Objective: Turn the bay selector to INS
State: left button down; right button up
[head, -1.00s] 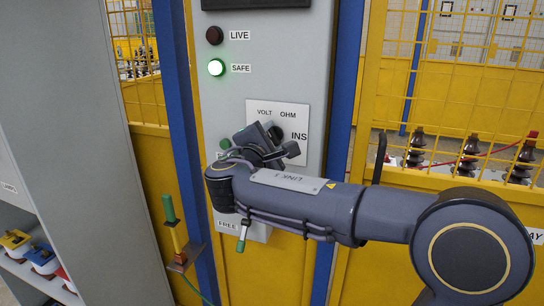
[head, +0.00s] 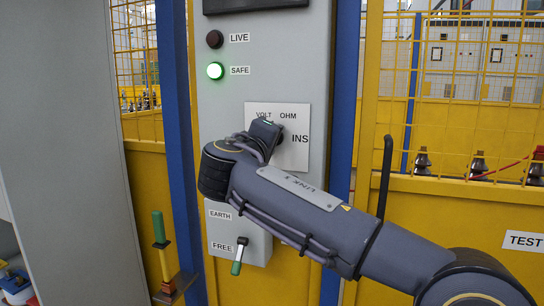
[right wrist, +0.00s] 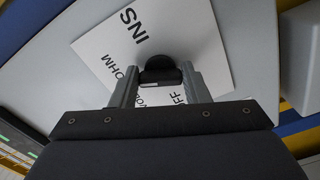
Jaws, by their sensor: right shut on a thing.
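The bay selector is a black knob (right wrist: 160,70) on a white plate (head: 292,155) fixed to the grey panel. The plate carries the words VOLT, OHM and INS in the head view; OFF shows partly in the right wrist view. My right gripper (right wrist: 160,84) is shut on the knob, one finger on each side. In the head view my right gripper (head: 266,135) covers most of the knob and the plate's lower left. I cannot tell which word the knob points at. My left gripper is not in view.
Above the plate are a dark LIVE lamp (head: 214,39) and a lit green SAFE lamp (head: 215,70). Below it, an EARTH/FREE lever (head: 239,256) with a green handle points down. A green-and-yellow rod (head: 160,240) stands at left. Yellow mesh fencing (head: 470,75) lies at right.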

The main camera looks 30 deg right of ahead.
jog(key=shift+w+a+f+m+b, duration=0.1)
jog(key=shift+f+m+b, duration=0.05)
jog(key=shift+m+b, duration=2.65)
jog(key=shift+w+a+f+m+b, duration=0.1)
jog(key=shift+m+b, duration=1.6)
jog(key=shift+m, duration=2.1)
jog(key=o, duration=1)
jog(key=shift+r, duration=0.1)
jog(key=shift+s, duration=0.1)
jog(key=v, duration=0.7)
jog(key=shift+s+a, duration=0.25)
